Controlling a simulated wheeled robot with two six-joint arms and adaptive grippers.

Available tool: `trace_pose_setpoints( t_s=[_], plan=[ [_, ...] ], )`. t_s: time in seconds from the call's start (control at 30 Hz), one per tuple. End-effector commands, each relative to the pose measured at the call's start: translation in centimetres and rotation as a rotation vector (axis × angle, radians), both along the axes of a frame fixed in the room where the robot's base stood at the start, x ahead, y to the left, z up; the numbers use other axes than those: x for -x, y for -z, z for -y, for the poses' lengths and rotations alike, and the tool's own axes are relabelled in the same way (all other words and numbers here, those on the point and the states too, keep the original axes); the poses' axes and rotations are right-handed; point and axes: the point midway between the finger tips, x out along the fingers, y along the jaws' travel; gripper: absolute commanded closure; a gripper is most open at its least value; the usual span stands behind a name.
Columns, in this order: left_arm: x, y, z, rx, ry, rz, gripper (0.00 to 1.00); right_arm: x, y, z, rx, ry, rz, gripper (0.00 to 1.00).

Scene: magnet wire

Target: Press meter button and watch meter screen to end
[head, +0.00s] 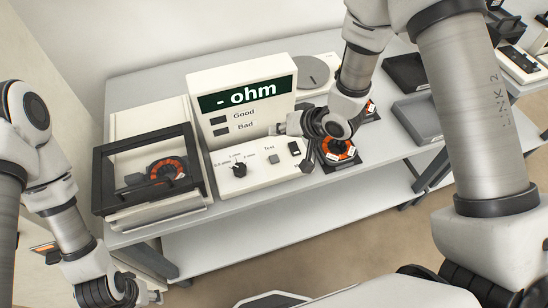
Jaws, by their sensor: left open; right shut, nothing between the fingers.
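The white meter (240,75) stands on the grey table with its dark green screen (247,94) reading "- ohm". Grey Good and Bad indicators sit below the screen. On its sloped front panel are a black knob (239,168), a small grey button under the word Test (273,159) and a black switch (294,149). My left gripper (152,296) is open and empty at the bottom left, below the table's front edge.
Left of the meter, a black-framed clear-lidded box (113,163) holds an orange wire ring (167,171). Another orange ring (338,151) sits on a dark base right of the meter, close to my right gripper. A lower shelf runs beneath.

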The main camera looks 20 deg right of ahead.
Motion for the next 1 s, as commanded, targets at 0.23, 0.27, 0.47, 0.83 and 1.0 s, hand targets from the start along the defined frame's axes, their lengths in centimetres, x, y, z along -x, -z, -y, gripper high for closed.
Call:
trace_pose_setpoints(
  t_s=[0.23, 0.27, 0.47, 0.83, 1.0],
  plan=[
    [0.0, 0.6, 0.0, 0.000, -0.001, 0.001, 0.54, 0.0, 0.6, 0.0, 0.001, 0.000, -0.001, 1.00],
    [0.0, 0.8, 0.0, 0.000, -0.001, 0.001, 0.54, 0.0, 0.8, 0.0, 0.001, 0.000, -0.001, 1.00],
    [0.0, 3.4, 0.0, 0.000, -0.001, 0.000, 0.54, 0.0, 3.3, 0.0, 0.000, 0.001, -0.002, 1.00],
    [0.0, 7.8, 0.0, 0.000, -0.001, 0.000, 0.54, 0.1, 8.1, 0.0, 0.000, 0.000, -0.002, 1.00],
    [0.0, 8.2, 0.0, 0.000, -0.001, 0.001, 0.54, 0.0, 8.9, 0.0, 0.001, 0.001, -0.003, 1.00]
  ],
)
